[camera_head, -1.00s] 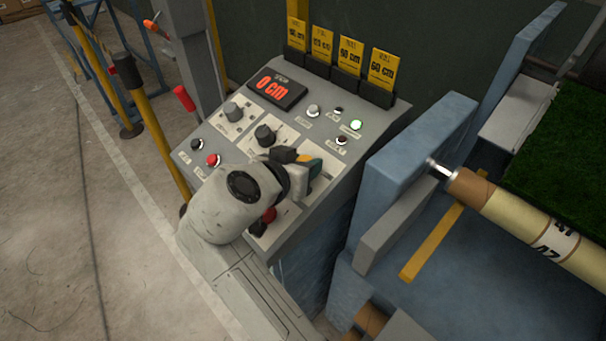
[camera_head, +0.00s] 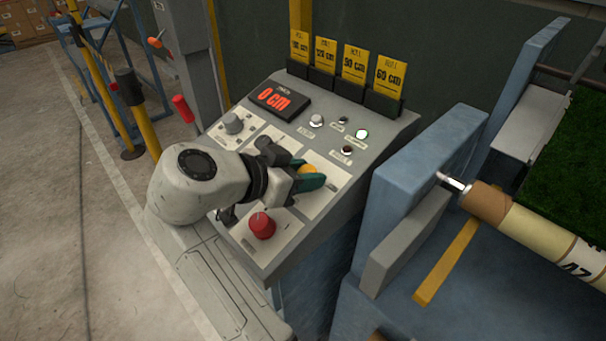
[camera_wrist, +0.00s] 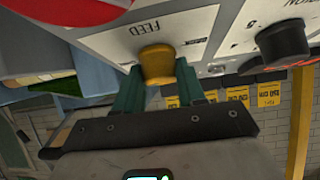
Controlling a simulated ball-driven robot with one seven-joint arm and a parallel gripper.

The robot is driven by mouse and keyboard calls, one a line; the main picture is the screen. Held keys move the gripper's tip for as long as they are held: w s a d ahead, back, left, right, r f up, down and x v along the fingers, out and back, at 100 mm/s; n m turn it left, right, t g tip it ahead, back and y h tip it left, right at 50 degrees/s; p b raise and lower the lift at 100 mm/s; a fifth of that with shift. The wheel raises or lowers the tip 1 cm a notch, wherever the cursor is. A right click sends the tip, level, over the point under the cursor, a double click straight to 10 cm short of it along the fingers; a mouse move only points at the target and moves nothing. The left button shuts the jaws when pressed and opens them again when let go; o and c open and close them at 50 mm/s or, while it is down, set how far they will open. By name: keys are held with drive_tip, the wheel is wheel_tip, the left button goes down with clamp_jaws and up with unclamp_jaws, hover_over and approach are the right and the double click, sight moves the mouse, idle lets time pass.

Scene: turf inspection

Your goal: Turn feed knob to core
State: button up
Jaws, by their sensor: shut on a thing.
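The yellow feed knob (camera_head: 308,169) is on the lower right white plate of the sloped control panel (camera_head: 372,140). In the wrist view, the yellow knob (camera_wrist: 157,64) stands beside the word FEED, which appears upside down. My gripper (camera_head: 311,179) is at this knob, its teal fingers shut on the knob's two sides. The wrist view also shows the fingers of my gripper (camera_wrist: 157,82) on either side of it. Another label on the plate is too small to read surely, and the knob's pointer direction cannot be told.
A red knob (camera_head: 262,226) sits close to my gripper, on the panel's front plate. A grey knob (camera_head: 233,122) is at upper left, near a display (camera_head: 281,101) reading 0 cm. Yellow cards (camera_head: 355,65) stand behind. A blue frame (camera_head: 425,150) borders the panel's right.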

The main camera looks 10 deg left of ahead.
drive_tip(key=o, duration=1.1)
drive_tip(key=shift+c, duration=0.2)
drive_tip(key=v, duration=1)
drive_tip(key=shift+s+a+r+b, duration=0.15)
drive_tip(key=shift+s+a+b, duration=0.1)
drive_tip(key=shift+s+b, duration=0.1)
